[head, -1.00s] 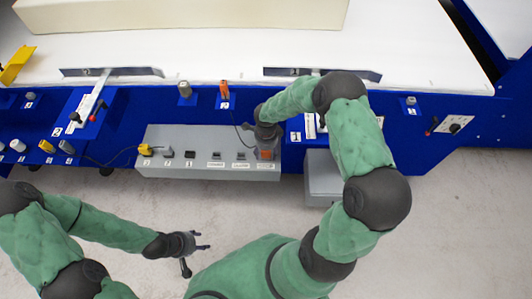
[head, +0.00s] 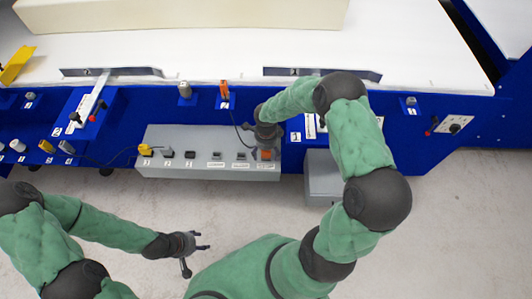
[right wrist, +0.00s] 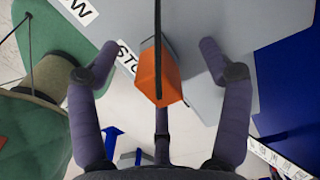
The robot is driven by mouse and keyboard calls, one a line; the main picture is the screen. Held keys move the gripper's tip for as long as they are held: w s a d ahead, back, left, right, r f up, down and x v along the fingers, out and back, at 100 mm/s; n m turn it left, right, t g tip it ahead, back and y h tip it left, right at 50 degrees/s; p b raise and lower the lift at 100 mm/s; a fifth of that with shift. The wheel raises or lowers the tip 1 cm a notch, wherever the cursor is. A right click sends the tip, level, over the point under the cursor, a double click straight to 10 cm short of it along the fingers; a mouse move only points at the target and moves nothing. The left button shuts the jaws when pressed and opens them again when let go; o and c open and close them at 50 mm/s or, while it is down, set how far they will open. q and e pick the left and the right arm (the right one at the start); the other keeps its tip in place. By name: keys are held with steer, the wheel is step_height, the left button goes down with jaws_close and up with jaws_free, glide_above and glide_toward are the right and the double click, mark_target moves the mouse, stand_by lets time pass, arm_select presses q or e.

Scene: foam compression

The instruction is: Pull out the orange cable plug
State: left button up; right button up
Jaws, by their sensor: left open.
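An orange cable plug (head: 266,155) sits at the right end of the grey socket box (head: 205,172) in the head view. In the right wrist view the orange plug (right wrist: 158,78) shows up close, with a dark cable running along it. My right gripper (head: 266,138) is at that plug, partly hiding it. In the wrist view its fingers (right wrist: 157,50) are spread on both sides of the plug, with gaps and no visible contact. My left gripper (head: 206,240) is open and empty over the floor in front of the box.
Another orange connector (head: 224,88) stands on the blue machine front (head: 140,100), with a thin dark cable running down toward the box. A yellow plug (head: 145,150) and several grey or black plugs sit along the box. A second grey box (head: 322,180) stands to the right.

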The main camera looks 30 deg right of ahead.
step_height(320, 180, up, 12)
stand_by(0.7)
